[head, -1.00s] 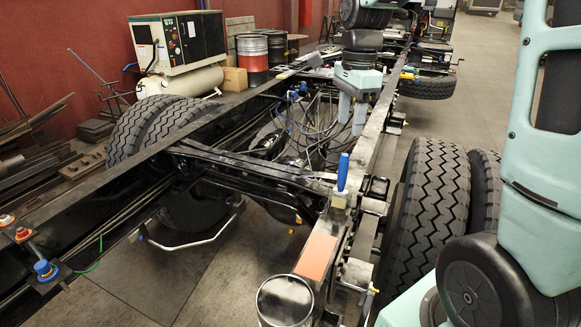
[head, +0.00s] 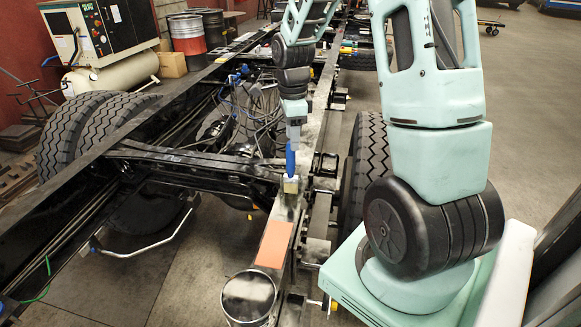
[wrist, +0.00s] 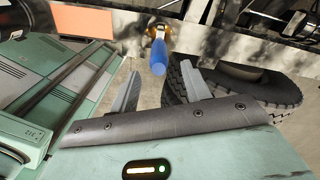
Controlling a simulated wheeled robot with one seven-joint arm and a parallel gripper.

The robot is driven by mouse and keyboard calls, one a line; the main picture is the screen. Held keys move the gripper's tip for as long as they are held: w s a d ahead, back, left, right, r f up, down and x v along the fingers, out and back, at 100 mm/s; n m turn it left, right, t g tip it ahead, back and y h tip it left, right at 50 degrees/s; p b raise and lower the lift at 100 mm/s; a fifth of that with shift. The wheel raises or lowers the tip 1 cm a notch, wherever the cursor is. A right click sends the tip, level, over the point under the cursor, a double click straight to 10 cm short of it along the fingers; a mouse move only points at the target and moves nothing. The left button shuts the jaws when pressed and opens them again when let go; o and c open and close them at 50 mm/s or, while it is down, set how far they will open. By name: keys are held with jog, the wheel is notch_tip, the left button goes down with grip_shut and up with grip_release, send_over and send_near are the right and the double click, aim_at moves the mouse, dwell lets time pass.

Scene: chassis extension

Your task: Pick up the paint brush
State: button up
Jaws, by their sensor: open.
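The paint brush stands upright on the chassis rail (head: 312,140), with its blue handle (head: 291,160) pointing up and a pale block-like base (head: 291,185) below. In the wrist view its blue handle (wrist: 158,58) lies beyond the fingers, lined up with the gap between them. My gripper (head: 294,139) is just above the top of the handle and points down. In the wrist view the two fingers of my gripper (wrist: 163,72) are spread apart with nothing held between them. I cannot tell whether the handle tip is inside the gap.
An orange sheet (head: 275,244) and a round metal can (head: 249,298) are on the rail nearer me. Cables and hoses (head: 243,110) lie left of the brush. A tyre (head: 368,160) stands to the right.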

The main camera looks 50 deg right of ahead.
jog(key=p, duration=0.3)
send_over(291, 169)
jog(key=shift+w+d+f, duration=0.15)
jog(key=shift+f, duration=0.75)
jog(key=shift+w+d+f, duration=0.1)
jog(key=shift+d+f, duration=0.05)
jog(key=shift+f, duration=0.75)
jog(key=shift+w+d+f, duration=0.15)
jog(key=shift+f, duration=0.75)
grip_shut()
